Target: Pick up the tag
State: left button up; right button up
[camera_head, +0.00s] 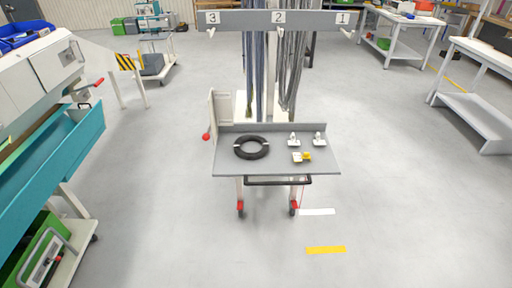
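A grey-topped cart (275,169) stands in the middle of the view. On its right half lie several small items: a white piece (293,141), a similar white piece (319,140) to its right, and a white piece (297,157) touching or beside a small yellow item (307,156) in front of them. They are too small to tell which is the tag. A black coiled cable (263,153) with light bands lies flat on the cart's left half. Neither of my grippers shows in this view.
A grey rail (240,20) with hooks numbered 3, 2 and 1 stands behind the cart, with grey cables (290,70) hanging from it. A teal bench (60,170) is at left, a white table (485,55) at right. The floor before the cart is clear.

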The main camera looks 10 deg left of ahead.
aim_at(318, 142)
jog(key=z, duration=1.4)
jog(key=i, duration=2.5)
jog(key=u, duration=1.85)
